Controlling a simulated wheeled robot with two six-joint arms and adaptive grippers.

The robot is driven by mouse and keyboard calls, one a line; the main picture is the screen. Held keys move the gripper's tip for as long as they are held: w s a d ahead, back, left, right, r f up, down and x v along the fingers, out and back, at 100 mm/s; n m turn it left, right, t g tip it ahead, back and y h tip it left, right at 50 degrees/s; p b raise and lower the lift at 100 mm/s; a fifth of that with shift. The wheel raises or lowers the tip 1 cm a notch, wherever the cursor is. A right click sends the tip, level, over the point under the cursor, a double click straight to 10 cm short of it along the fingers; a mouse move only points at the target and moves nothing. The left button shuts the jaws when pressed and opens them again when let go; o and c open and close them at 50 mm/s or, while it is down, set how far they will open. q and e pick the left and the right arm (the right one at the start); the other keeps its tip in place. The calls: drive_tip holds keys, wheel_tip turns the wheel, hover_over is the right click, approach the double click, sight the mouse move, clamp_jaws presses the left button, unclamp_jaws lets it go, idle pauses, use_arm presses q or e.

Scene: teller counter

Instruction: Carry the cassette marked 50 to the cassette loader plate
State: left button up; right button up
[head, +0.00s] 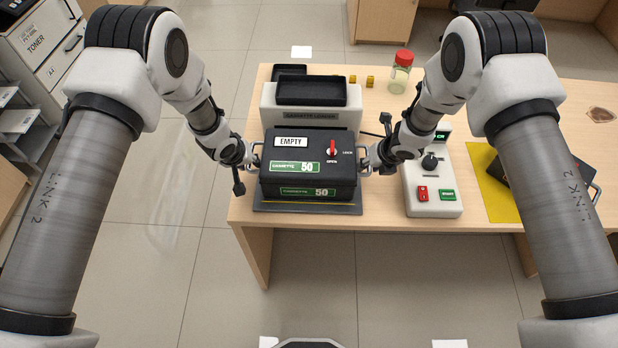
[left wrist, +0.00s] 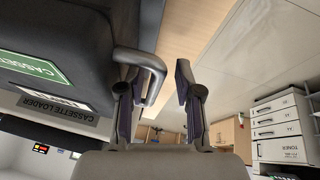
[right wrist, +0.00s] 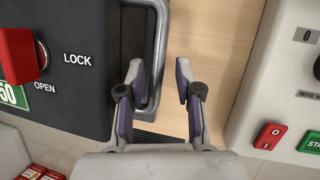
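The black cassette marked 50 (head: 315,165), with an EMPTY label and a red knob, sits level over the grey loader plate (head: 305,208), in front of the white cassette loader (head: 268,108). I cannot tell if it rests fully on the plate. My left gripper (head: 250,160) is open at its left handle; in the left wrist view that handle (left wrist: 155,62) lies between the spread fingers (left wrist: 158,78). My right gripper (head: 368,160) is open at the right handle; in the right wrist view the handle (right wrist: 162,40) lies between the spread fingers (right wrist: 163,82).
A white control box (head: 432,185) with red and green buttons stands close right of my right gripper. A yellow mat (head: 490,185) bears another black item, partly hidden by my arm. A red-lidded jar (head: 400,72) and small yellow blocks (head: 352,79) are behind. The counter edge runs along the front.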

use_arm(q)
drive_tip(key=shift+s+d+r, duration=0.15)
drive_tip(key=shift+r, duration=0.05)
use_arm(e)
drive_tip(key=shift+r, duration=0.2)
drive_tip(key=shift+a, duration=0.1)
drive_tip(key=shift+s+r, duration=0.1)
drive_tip(key=shift+r, duration=0.1)
use_arm(q)
drive_tip(key=v, duration=1.2)
use_arm(e)
drive_tip(key=v, duration=1.1)
drive_tip(key=shift+r, duration=0.25)
use_arm(q)
drive_tip(key=shift+f, duration=0.1)
use_arm(e)
drive_tip(key=shift+s, duration=0.15)
